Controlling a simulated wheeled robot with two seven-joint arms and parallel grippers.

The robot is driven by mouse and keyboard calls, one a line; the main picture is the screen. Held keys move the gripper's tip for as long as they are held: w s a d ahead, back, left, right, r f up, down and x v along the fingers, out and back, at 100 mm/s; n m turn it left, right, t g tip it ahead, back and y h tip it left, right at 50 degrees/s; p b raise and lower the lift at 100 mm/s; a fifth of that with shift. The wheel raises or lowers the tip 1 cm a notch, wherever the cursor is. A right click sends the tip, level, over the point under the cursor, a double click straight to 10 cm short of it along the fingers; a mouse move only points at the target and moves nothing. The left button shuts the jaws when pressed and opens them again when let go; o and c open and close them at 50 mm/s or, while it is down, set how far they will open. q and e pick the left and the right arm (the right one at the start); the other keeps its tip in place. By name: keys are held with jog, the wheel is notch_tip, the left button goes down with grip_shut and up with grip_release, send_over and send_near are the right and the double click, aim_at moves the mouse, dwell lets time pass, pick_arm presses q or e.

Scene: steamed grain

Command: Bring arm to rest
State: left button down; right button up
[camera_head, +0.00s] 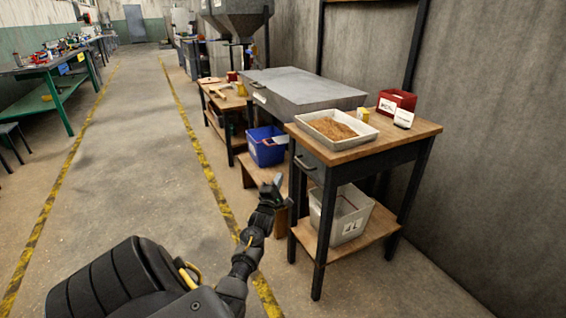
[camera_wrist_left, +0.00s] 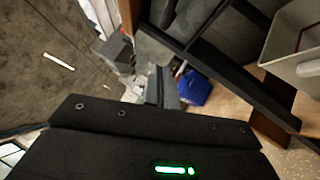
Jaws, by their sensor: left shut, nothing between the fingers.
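My left arm comes in from the bottom left of the head view and reaches forward, low in front of the near wooden table (camera_head: 420,128). My left gripper (camera_head: 277,181) is at its end, shut and empty. It is beside the table's left leg, below the tabletop, and seems apart from it. In the left wrist view, the dark gripper body fills the bottom, with a green light on it. My right gripper is not in view.
A white tray of brown grain (camera_head: 341,129) and a red bin (camera_head: 397,101) stand on the table. A light grey bin (camera_head: 340,215) is on its lower shelf. A blue crate (camera_head: 266,146) is beyond the gripper.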

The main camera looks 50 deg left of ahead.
pick_arm(q)
jog(key=shift+v, duration=2.75)
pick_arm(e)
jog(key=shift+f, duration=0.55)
pick_arm(q)
jog(key=shift+a, duration=0.1)
